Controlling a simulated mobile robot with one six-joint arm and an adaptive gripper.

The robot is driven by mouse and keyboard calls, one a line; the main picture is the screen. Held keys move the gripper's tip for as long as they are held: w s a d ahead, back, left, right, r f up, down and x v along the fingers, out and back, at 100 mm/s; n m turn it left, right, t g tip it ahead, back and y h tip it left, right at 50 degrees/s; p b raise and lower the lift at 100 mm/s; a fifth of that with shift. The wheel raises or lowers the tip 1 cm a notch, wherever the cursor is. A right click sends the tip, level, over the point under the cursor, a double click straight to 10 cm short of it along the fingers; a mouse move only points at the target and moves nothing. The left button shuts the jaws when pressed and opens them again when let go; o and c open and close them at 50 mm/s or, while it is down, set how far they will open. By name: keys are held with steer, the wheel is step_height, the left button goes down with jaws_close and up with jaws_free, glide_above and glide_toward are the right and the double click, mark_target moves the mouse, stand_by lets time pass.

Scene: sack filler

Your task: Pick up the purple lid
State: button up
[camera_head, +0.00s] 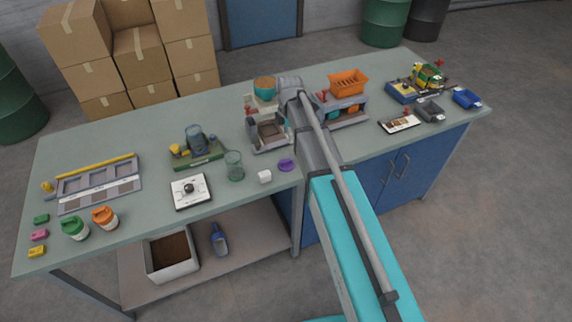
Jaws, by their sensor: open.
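The purple lid (286,165) is a small flat disc lying on the green-grey worktop near its front edge. It is just right of a small white cup (265,176) and left of my grey arm link, with a narrow gap between lid and arm. Nothing covers the lid. My arm reaches over the table from the lower right, but I cannot make out my gripper's fingers, and no gripper is seen at the lid.
A lower shelf holds a white bin (172,258).

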steer(key=shift+f, duration=0.1)
steer(key=b, duration=0.9)
glide_above(288, 160)
step_height(288, 160, down, 8)
steer(key=shift+f, duration=0.25)
steer(key=shift+f, duration=0.1)
step_height(288, 160, down, 5)
steer(key=b, duration=0.5)
steer(key=shift+w, duration=0.1)
stand_by(0.7)
jaws_close()
